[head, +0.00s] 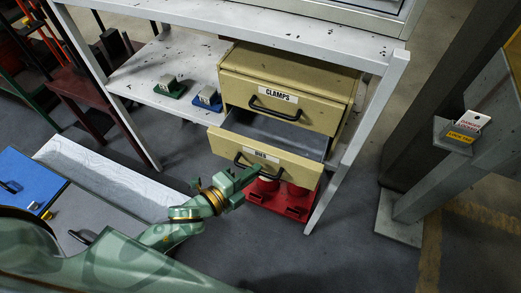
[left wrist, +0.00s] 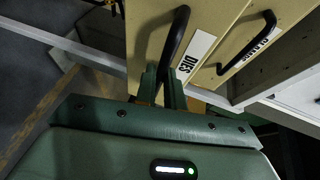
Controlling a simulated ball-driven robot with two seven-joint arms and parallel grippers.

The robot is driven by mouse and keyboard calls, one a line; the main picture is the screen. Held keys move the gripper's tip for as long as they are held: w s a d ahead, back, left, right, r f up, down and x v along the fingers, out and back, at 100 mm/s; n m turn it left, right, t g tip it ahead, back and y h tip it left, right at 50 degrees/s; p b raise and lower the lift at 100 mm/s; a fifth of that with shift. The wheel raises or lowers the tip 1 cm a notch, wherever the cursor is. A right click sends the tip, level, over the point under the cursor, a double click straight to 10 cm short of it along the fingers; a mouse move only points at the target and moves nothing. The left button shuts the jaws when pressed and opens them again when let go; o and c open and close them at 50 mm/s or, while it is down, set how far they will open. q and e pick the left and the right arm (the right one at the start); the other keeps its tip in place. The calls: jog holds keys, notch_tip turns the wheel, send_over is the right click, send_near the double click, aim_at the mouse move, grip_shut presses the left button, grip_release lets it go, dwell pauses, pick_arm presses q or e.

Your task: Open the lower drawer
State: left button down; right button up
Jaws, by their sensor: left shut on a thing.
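The cream drawer cabinet stands under the white bench. Its lower drawer (head: 263,161), labelled DIES, is pulled out, and its grey inside shows. The upper drawer (head: 280,105), labelled CLAMPS, is shut. My left gripper (head: 241,176) is at the lower drawer's front, shut on the lower drawer's black handle (head: 257,172). In the left wrist view the fingers (left wrist: 163,84) close around one end of that handle (left wrist: 174,42), beside the DIES label. The CLAMPS handle (left wrist: 248,44) shows to the right, apart from the fingers. My right gripper is not in view.
Red parts (head: 285,197) sit on the floor under the open drawer. The white bench's front leg (head: 357,140) stands close to the right of the cabinet. A green block (head: 169,87) and a blue block (head: 207,99) sit on the bench's lower shelf. The floor at right front is clear.

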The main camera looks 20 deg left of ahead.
pick_arm(q)
jog(key=s+p, duration=0.1)
jog(key=s, duration=1)
jog(key=shift+a, duration=0.2)
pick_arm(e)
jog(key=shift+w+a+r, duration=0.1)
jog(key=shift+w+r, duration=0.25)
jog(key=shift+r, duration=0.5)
pick_arm(q)
jog(key=c, duration=1.5)
grip_release()
jog(key=p+v, duration=0.2)
jog(key=v, duration=1.4)
jog(key=shift+s+a+p, duration=0.15)
jog(key=shift+p, duration=0.25)
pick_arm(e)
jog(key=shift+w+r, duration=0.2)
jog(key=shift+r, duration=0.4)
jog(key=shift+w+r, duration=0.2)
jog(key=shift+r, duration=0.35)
